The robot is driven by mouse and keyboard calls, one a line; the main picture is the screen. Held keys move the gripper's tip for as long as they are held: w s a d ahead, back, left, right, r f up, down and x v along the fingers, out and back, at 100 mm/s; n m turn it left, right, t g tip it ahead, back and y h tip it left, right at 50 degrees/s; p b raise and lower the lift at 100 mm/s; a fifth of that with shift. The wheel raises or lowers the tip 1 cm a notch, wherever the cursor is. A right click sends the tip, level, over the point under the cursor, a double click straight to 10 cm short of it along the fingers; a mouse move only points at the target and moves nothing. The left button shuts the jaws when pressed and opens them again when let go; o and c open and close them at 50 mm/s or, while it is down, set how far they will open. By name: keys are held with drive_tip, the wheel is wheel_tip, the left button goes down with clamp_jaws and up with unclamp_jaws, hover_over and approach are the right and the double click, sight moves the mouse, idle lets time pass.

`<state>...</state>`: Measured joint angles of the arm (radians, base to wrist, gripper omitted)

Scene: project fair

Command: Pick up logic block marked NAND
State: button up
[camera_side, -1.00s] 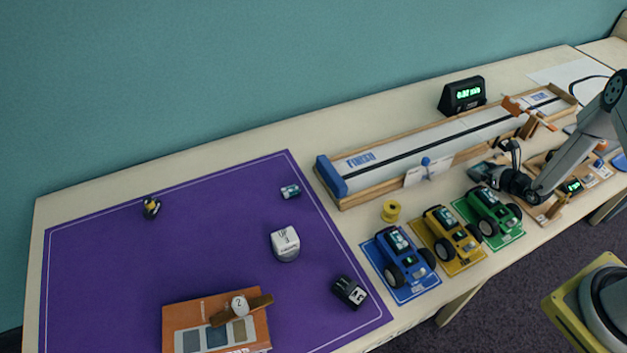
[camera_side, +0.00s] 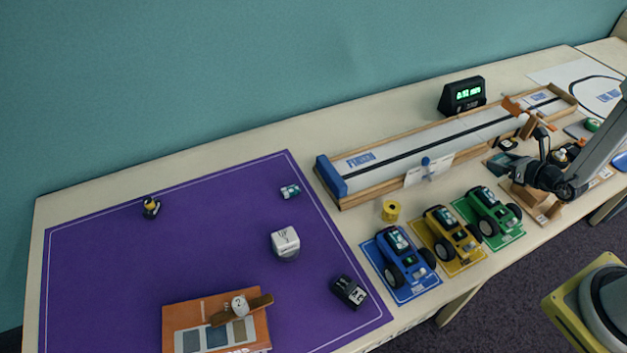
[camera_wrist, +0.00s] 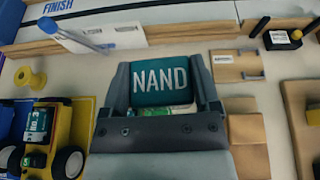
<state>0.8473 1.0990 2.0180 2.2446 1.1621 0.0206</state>
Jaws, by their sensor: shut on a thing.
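The logic block marked NAND (camera_wrist: 161,81) is teal with white letters. In the wrist view it sits between the two fingers of my gripper (camera_wrist: 162,88), which is shut on it. In the side view my gripper (camera_side: 543,150) is at the right, over the table beside the wooden track. The block is too small and dark to make out clearly in the side view. The wrist view does not show clearly how high the block is above the table.
Blue (camera_side: 398,262), yellow (camera_side: 446,235) and green (camera_side: 490,211) toy cars stand on mats left of my gripper. The track (camera_side: 440,145) runs behind. A yellow spool (camera_side: 390,211) stands near it. The purple mat (camera_side: 110,260) at left has open room between scattered objects.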

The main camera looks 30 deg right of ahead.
drive_tip(key=s+a+r, duration=0.3)
drive_tip(key=s, duration=0.4)
drive_tip(key=shift+a+r, duration=0.2)
drive_tip(key=shift+w, duration=0.1)
idle(0.9)
